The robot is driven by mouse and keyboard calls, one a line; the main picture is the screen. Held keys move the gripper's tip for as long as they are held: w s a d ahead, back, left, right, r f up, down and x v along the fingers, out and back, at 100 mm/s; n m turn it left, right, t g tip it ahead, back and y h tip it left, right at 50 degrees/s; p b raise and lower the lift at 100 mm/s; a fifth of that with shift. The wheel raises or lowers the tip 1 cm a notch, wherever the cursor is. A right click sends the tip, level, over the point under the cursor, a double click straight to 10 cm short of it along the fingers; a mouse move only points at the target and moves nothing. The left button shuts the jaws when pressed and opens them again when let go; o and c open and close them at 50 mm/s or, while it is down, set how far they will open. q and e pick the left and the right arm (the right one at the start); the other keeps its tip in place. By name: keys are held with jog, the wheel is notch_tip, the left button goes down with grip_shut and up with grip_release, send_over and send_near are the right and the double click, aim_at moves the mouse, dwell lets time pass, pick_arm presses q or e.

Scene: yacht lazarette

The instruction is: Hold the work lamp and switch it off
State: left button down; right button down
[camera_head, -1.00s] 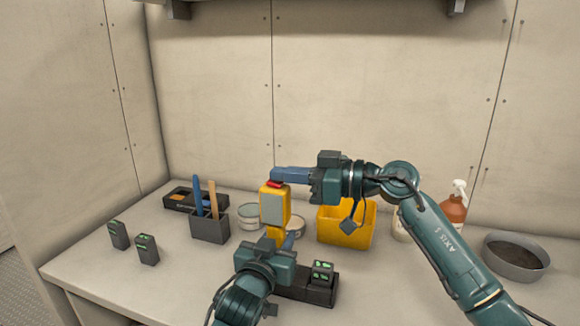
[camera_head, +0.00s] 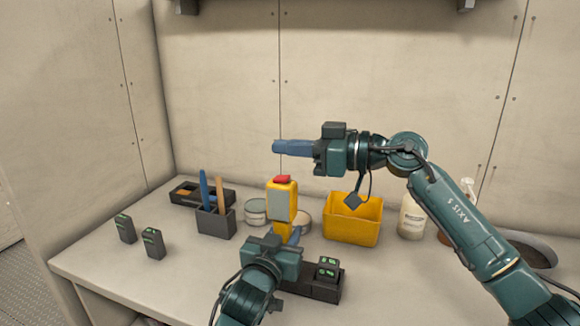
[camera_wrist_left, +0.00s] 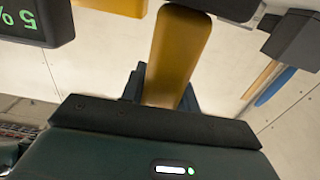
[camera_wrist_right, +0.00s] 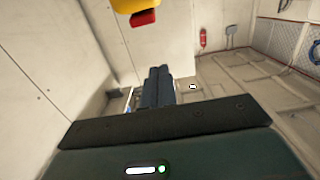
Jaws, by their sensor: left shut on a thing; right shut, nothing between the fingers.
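The yellow work lamp (camera_head: 294,203) stands upright over the bench in the head view, with a grey panel on its front and a red switch (camera_head: 282,179) on top. My left gripper (camera_head: 288,240) is shut on its lower yellow handle, which also fills the middle of the left wrist view (camera_wrist_left: 176,55). The panel looks grey and unlit. My right gripper (camera_head: 278,147) is shut and empty, held above the lamp and apart from the red switch. In the right wrist view the red switch (camera_wrist_right: 143,18) shows at the top, clear of the shut fingers (camera_wrist_right: 158,84).
A black charger block (camera_head: 312,284) sits right of my left gripper. A yellow bin (camera_head: 352,232), a white bottle (camera_head: 411,218) and a grey pan (camera_head: 535,252) stand to the right. A tool holder (camera_head: 215,222) and two battery packs (camera_head: 153,243) stand left. The bench's front left is clear.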

jog(key=s+d+r, duration=0.2)
jog(key=d+r, duration=0.1)
jog(key=d, duration=0.5)
jog(key=shift+s+d+r, duration=0.15)
jog(key=shift+s+r, duration=0.1)
pick_arm(q)
jog(key=c, duration=1)
grip_release()
jog(key=shift+o, duration=0.2)
